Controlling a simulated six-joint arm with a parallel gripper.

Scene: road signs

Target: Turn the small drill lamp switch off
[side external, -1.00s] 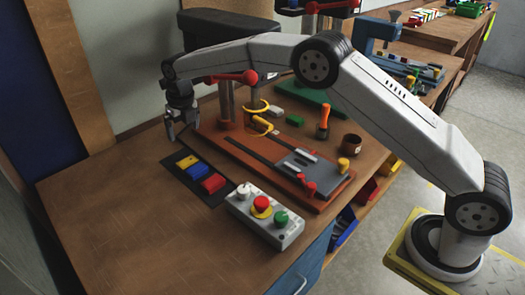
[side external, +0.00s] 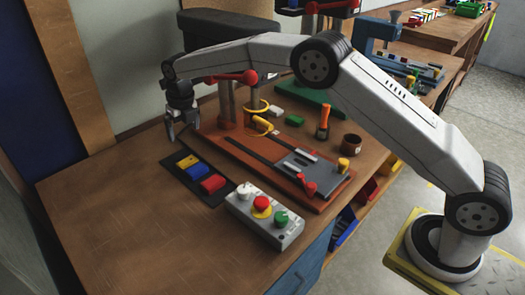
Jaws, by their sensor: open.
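My gripper (side external: 183,133) hangs at the back left of the table with its jaws open, pointing down and empty. It is above and behind the dark mat with the coloured blocks. The drill (side external: 229,100) stands on a red-brown base, with a red lever (side external: 238,77) and yellow ring-like parts; my arm hides part of it. A grey control box (side external: 264,222) lies at the front of the table, apart from my gripper. It bears a white knob (side external: 244,189), a red button (side external: 261,203) on a yellow ring and a green button (side external: 281,218). I cannot tell which control is the lamp switch.
A dark mat (side external: 206,200) holds a yellow block (side external: 187,162), a blue block (side external: 198,171) and a red block (side external: 213,183). An orange-handled tool (side external: 323,121) and a brown cup (side external: 351,144) stand at the right. The table's front left is clear.

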